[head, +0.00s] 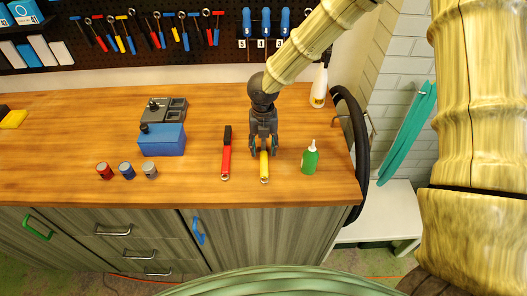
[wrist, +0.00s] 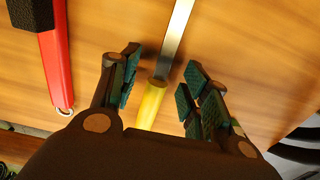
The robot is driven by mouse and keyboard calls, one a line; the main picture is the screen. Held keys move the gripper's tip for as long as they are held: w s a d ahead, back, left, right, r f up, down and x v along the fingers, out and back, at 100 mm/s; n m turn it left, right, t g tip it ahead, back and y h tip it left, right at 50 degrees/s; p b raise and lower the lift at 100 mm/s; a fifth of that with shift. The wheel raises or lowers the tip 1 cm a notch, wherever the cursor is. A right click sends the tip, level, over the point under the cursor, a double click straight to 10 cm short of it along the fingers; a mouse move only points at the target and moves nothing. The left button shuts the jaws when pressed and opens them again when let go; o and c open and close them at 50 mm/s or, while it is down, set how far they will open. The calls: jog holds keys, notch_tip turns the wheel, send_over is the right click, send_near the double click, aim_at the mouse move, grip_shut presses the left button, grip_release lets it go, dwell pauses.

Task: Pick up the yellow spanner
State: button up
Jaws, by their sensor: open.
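The yellow spanner (head: 264,168) lies on the wooden worktop near its front edge, its yellow handle pointing to the front. In the wrist view its yellow handle (wrist: 152,104) and silver shaft (wrist: 178,35) run between my fingers. My gripper (head: 263,147) points down over the spanner and hides its far part in the head view. In the wrist view my gripper (wrist: 160,72) is open, with one finger on either side of the spanner. A gap shows between the spanner and each finger pad. Whether the fingertips touch the worktop I cannot tell.
A red tool with a black grip (head: 226,160) lies just left. A green bottle (head: 310,158) stands just right. A blue box (head: 163,140) and several small cans (head: 127,170) stand further left. A white bottle (head: 319,88) stands at the back. Tools hang on the pegboard (head: 100,62).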

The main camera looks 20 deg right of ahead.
jog(key=shift+s+f, duration=0.1)
jog(key=shift+f, duration=0.25)
grip_shut()
